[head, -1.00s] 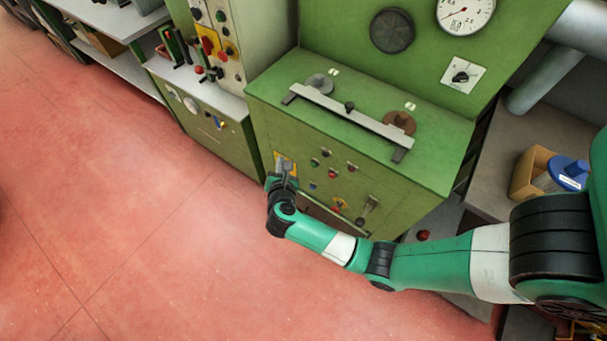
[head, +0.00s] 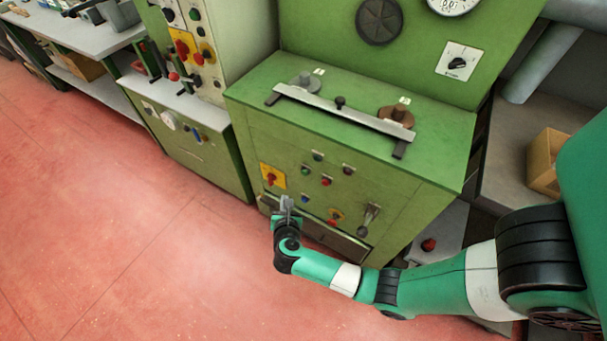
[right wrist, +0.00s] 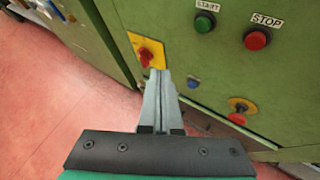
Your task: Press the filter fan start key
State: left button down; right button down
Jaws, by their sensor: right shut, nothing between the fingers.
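A green key (right wrist: 204,22) under a label that seems to read START is on the green machine front in the right wrist view. A red key (right wrist: 257,39) labelled STOP is to its right. In the head view a green key (head: 305,171) and a red key (head: 326,181) show on the same front. No words about a filter fan can be read. My right gripper (head: 287,201) is shut and empty, below the yellow-plated switch. In the right wrist view its fingertips (right wrist: 160,75) lie below and left of the green key. Contact cannot be told. My left gripper is out of view.
A red rotary switch on a yellow plate (right wrist: 147,52) is near the fingertips. A blue key (right wrist: 194,83) and a red knob on yellow (right wrist: 240,108) are to the right. A lever (head: 369,217) sticks out of the front. The red floor (head: 120,240) is clear at left.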

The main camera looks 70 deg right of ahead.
aim_at(304, 173)
jog(key=s+d, duration=0.1)
jog(key=d, duration=0.7)
jog(key=shift+s+p, duration=0.35)
dwell(0.6)
jog(key=shift+d, duration=0.1)
dwell(0.9)
jog(key=shift+s+d, duration=0.1)
jog(key=shift+d, duration=0.25)
jog(key=shift+s+d+p, duration=0.1)
jog(key=shift+d+p, duration=0.3)
dwell(0.6)
dwell(0.3)
jog(key=shift+w+a, duration=0.2)
jog(key=shift+a, duration=0.65)
